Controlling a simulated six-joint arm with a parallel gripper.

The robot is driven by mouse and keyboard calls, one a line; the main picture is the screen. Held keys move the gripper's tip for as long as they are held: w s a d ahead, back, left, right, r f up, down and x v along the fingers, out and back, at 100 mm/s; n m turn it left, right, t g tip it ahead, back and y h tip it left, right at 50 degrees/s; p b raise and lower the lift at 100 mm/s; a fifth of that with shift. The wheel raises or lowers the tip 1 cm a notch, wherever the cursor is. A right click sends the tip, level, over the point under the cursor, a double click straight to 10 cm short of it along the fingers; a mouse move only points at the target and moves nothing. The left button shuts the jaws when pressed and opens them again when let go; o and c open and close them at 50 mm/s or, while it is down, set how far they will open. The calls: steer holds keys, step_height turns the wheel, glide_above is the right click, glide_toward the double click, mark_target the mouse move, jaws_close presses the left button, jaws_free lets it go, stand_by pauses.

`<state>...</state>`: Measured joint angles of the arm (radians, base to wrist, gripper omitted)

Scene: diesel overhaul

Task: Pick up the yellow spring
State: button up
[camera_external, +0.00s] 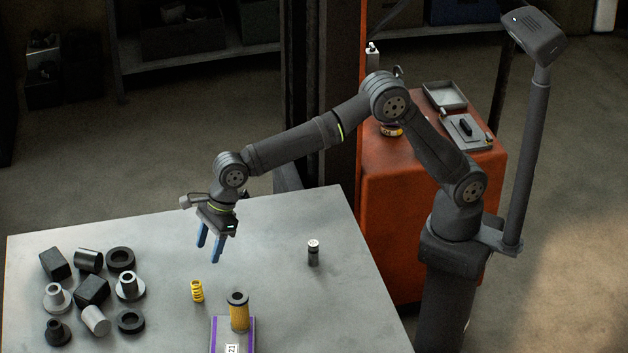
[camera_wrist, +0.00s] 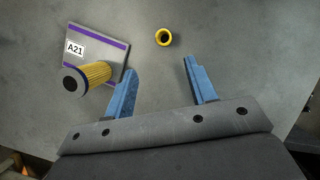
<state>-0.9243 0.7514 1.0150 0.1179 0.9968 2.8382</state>
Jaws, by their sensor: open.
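The yellow spring (camera_external: 197,291) stands upright on the grey table. In the wrist view the spring (camera_wrist: 163,37) shows from above as a yellow ring, ahead of the fingertips and between their lines. My gripper (camera_external: 210,256) hangs above the table with two blue fingers pointing down. It is open and empty, above the spring and apart from it. In the wrist view my gripper (camera_wrist: 160,66) shows both blue fingers spread wide.
A yellow filter with a dark cap (camera_external: 239,312) stands on a grey, purple-edged block (camera_external: 218,335) labelled A21 in the wrist view. A small dark cylinder (camera_external: 313,254) stands to the right. Several dark and grey parts (camera_external: 92,291) cluster at the left. The table's far middle is clear.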

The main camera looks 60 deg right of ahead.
mark_target(196, 283)
steer(key=x, duration=0.9)
steer(key=shift+f, duration=0.25)
steer(key=x, duration=0.5)
steer(key=shift+w, duration=0.35)
steer(key=c, duration=1.1)
steer(key=shift+o, duration=0.2)
steer(key=shift+r, duration=0.15)
